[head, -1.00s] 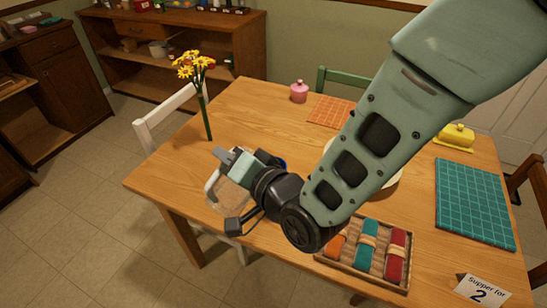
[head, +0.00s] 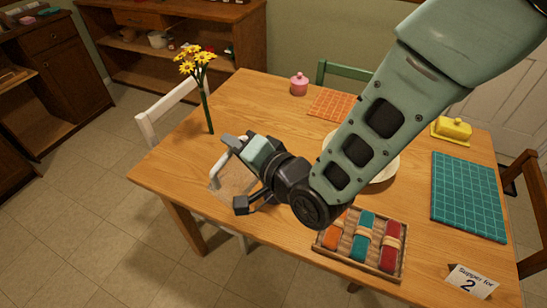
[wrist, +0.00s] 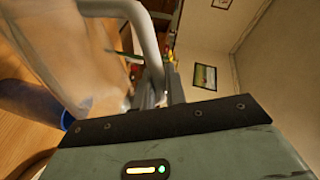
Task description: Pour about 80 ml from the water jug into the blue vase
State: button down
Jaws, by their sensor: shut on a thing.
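The water jug (head: 229,187) is clear, with a pale handle, and hangs at the front left of the table in the head view. My gripper (head: 240,150) is shut on its handle. In the wrist view the clear jug (wrist: 75,50) fills the upper left, and its pale handle (wrist: 150,45) runs down to the jaws. The blue vase (wrist: 35,105) shows in part at the left edge of the wrist view, behind and below the jug. In the head view my gripper and arm hide the vase. I cannot tell the water level or the jug's exact tilt.
Yellow flowers on a green stem (head: 207,105) stand at the table's left. A tray (head: 320,243) of rolled napkins lies in front, a plate (head: 385,168) is behind my arm. A pink pot (head: 299,85), orange mat (head: 330,106), yellow butter dish (head: 452,130) and teal mat (head: 468,195) lie farther off.

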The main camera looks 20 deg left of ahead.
aim_at(226, 160)
jog(key=shift+w+d+r+m+p, duration=0.2)
jog(key=shift+w+r+m+p, duration=0.15)
jog(key=shift+w, duration=0.25)
jog(key=shift+w+d+r+m+p, duration=0.25)
jog(key=shift+w+r+m, duration=0.1)
jog(key=shift+w, duration=0.25)
dwell(1.6)
jog(key=s+f+n+b, duration=0.1)
jog(key=s+a+f+n+b, duration=0.1)
jog(key=b, duration=0.1)
jog(key=s+f+b, duration=0.1)
jog(key=s+b, duration=0.1)
jog(key=shift+a+f+n, duration=0.25)
jog(key=shift+f+n, duration=0.05)
jog(key=shift+n, duration=0.1)
jog(key=shift+s+a+t, duration=0.1)
jog(key=shift+s+t, duration=0.05)
jog(key=shift+t, duration=0.15)
jog(key=shift+r, duration=0.2)
jog(key=shift+s+f+n+b, duration=0.3)
jog(key=shift+f+n+b, duration=0.2)
jog(key=shift+b, duration=0.2)
jog(key=shift+r, duration=0.15)
jog(key=shift+a, duration=0.1)
